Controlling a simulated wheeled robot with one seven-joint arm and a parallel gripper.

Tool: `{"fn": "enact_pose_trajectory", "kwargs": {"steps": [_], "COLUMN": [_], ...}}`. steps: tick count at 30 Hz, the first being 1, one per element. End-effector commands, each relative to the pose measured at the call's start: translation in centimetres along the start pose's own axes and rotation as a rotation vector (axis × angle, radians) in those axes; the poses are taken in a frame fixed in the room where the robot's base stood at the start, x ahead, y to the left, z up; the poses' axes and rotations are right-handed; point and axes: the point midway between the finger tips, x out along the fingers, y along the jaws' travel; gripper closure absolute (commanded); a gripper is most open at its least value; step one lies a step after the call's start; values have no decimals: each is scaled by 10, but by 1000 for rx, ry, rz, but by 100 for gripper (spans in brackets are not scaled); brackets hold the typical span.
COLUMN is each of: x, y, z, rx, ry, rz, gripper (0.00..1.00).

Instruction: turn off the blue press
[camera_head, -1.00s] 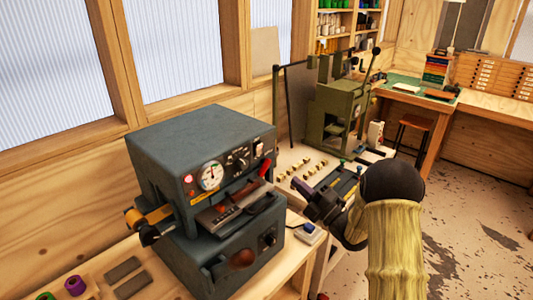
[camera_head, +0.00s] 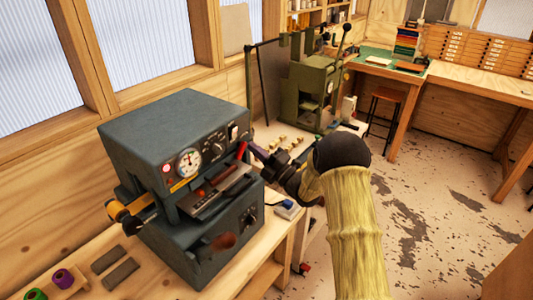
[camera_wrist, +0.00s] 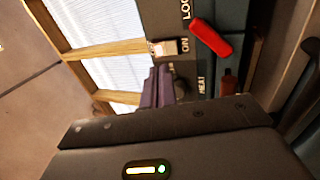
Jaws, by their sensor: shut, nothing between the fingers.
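The blue press (camera_head: 170,125) is a blue-grey box machine on the bench at left in the head view. Its front has a round gauge (camera_head: 189,162), a lit red lamp (camera_head: 166,169), knobs, and a pale switch (camera_head: 233,132) at the right end. A red lever (camera_head: 241,151) is below the switch. In the wrist view, the switch (camera_wrist: 164,47) is beside the word ON, with the red lever (camera_wrist: 210,38) to its right. My gripper (camera_wrist: 158,72) is shut and empty, its fingertips close to the switch; whether they touch is unclear.
A green press (camera_head: 312,88) stands behind, with small brass pieces (camera_head: 288,140) on its bench. Foil rolls (camera_head: 62,277) and dark blocks (camera_head: 115,263) lie front left. A small blue-and-white item (camera_head: 287,207) is right of the blue press. Floor to the right is open.

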Motion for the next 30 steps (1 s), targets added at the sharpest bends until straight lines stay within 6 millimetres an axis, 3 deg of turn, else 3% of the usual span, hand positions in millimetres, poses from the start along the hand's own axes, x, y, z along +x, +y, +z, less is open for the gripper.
{"fn": "enact_pose_trajectory", "kwargs": {"steps": [6,12,30], "x": [39,58,56], "y": [4,2,2], "z": [0,0,8], "rx": [0,1,-5], "ry": [1,0,-10], "rz": [0,0,-19], "gripper": [100,100,100]}}
